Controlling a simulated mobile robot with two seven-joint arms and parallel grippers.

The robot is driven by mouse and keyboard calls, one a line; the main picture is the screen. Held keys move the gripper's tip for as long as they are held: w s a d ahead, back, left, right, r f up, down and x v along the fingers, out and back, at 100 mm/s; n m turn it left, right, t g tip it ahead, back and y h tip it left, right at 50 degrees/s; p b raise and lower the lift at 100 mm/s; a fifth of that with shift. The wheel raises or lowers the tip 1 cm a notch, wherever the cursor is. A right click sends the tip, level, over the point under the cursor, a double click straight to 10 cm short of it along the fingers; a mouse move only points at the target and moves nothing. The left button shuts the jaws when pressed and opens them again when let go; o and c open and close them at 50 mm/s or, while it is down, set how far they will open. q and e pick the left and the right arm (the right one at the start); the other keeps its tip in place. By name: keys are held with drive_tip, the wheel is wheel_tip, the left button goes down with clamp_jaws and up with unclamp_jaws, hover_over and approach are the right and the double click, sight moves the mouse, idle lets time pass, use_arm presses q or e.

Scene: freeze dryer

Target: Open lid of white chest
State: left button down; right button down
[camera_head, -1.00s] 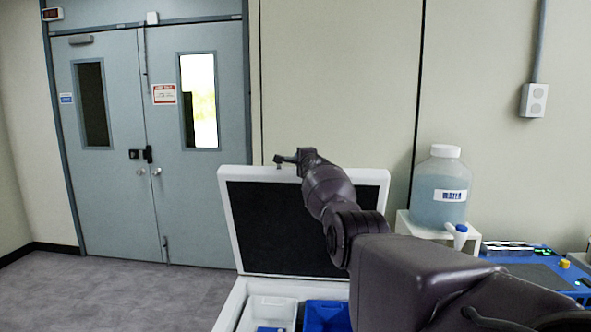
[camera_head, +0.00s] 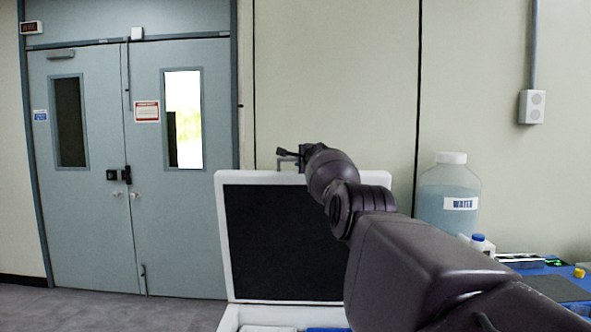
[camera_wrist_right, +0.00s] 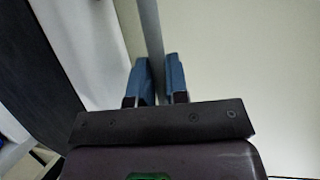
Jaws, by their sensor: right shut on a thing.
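The white chest (camera_head: 235,318) stands at the bottom centre of the head view, mostly cut off by the frame. Its lid (camera_head: 280,245) is raised and stands near upright, with a dark inner panel and a white rim facing me. My right gripper (camera_head: 288,160) is at the lid's top edge, left of its middle. In the right wrist view the blue fingers of my right gripper (camera_wrist_right: 157,75) are shut on a thin pale edge, which belongs to the lid. The dark panel of the lid (camera_wrist_right: 38,75) shows at left there. My arm hides the lid's right part. My left gripper is not in view.
A large water bottle (camera_head: 449,195) and a small blue-capped bottle (camera_head: 481,246) stand right of the chest, near a blue device (camera_head: 560,268). A plain wall is behind the lid. A grey double door (camera_head: 130,170) and open floor are at left.

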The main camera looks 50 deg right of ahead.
drive_tip(key=shift+w+d+f, duration=0.1)
drive_tip(key=shift+w+d, duration=0.1)
drive_tip(key=shift+w, duration=0.05)
drive_tip(key=shift+d+b, duration=0.1)
drive_tip(key=shift+b, duration=0.3)
drive_tip(key=shift+r, duration=0.25)
drive_tip(key=c, duration=1.1)
unclamp_jaws()
drive_tip(key=shift+c, duration=0.2)
